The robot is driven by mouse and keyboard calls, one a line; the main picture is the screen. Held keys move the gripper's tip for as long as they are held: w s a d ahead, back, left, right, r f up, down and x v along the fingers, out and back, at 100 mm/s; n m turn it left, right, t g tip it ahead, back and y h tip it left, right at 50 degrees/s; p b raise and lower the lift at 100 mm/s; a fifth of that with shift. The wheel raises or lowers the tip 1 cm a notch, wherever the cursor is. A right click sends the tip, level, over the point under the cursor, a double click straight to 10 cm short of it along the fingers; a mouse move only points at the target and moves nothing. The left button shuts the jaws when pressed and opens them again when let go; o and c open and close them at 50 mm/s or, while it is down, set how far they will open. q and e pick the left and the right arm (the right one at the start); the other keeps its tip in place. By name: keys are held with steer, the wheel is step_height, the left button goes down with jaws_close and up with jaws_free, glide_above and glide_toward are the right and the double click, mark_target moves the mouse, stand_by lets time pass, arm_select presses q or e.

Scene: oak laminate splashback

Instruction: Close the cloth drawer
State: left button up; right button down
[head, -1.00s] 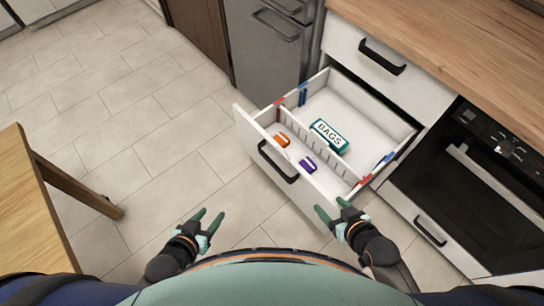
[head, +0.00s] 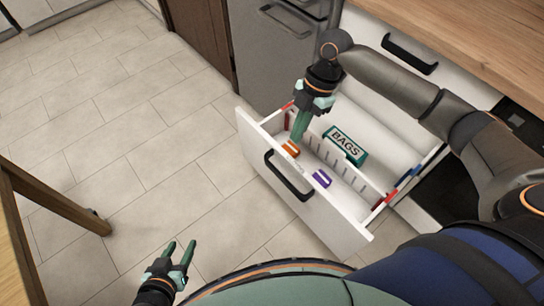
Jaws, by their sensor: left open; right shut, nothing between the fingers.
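The white drawer (head: 259,165) stands pulled out from the cabinet, with a black bar handle (head: 288,177) on its front panel. Inside lie a teal box marked BAGS (head: 345,146), an orange item (head: 291,149) and a purple item (head: 321,179). My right gripper (head: 297,137) is shut and empty, pointing down over the drawer's front compartment beside the orange item. I cannot tell whether it touches anything. My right arm hides part of the drawer's back and right side. My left gripper (head: 180,248) is open and empty over the floor, away from the drawer.
A wooden worktop (head: 460,42) runs above the cabinets, with a closed upper drawer handle (head: 410,53) below it. A grey appliance front (head: 275,60) stands left of the open drawer. A wooden table leg (head: 60,203) is at the left. The floor between is clear.

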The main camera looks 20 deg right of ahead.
mark_target(287, 159)
steer(key=b+x, duration=0.1)
steer(key=x, duration=0.7)
steer(key=shift+s+f, duration=0.1)
steer(key=shift+s, duration=0.05)
arm_select(q)
steer(key=shift+a+f+b, duration=0.15)
steer(key=shift+f+b, duration=0.2)
steer(key=shift+f, duration=0.3)
arm_select(e)
steer(key=shift+x, duration=0.75)
